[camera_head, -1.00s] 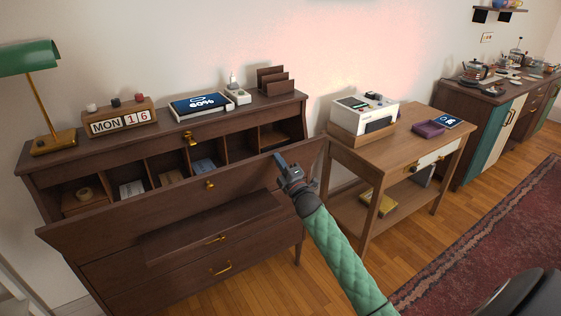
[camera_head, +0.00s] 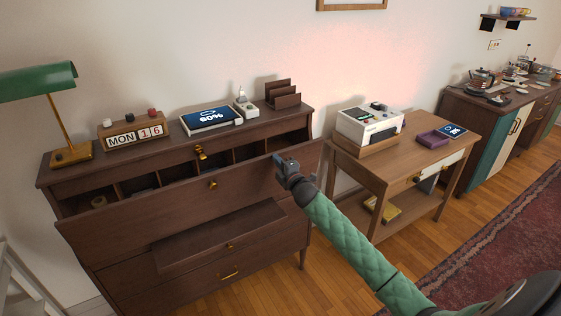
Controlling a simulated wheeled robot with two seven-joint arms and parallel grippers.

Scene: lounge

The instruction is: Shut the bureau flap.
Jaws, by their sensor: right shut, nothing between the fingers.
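The dark wooden bureau (camera_head: 235,128) stands against the wall at the left. Its flap (camera_head: 160,215) is partly open. It is tilted up steeply, with a gap at its top edge through which the upper parts of the pigeonholes show. A brass knob (camera_head: 213,184) sits near the middle of the flap. My right gripper (camera_head: 281,162) is shut and empty at the upper right part of the flap, on its outer face. It looks to be touching the flap, but the contact itself is hard to see. My left gripper is not in view.
A green lamp (camera_head: 40,82), a calendar block (camera_head: 135,134) and a tablet (camera_head: 208,118) stand on the bureau top. A wooden side table (camera_head: 400,160) with a white printer-like machine (camera_head: 368,124) stands close to the right. A red rug (camera_head: 490,225) lies on the floor.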

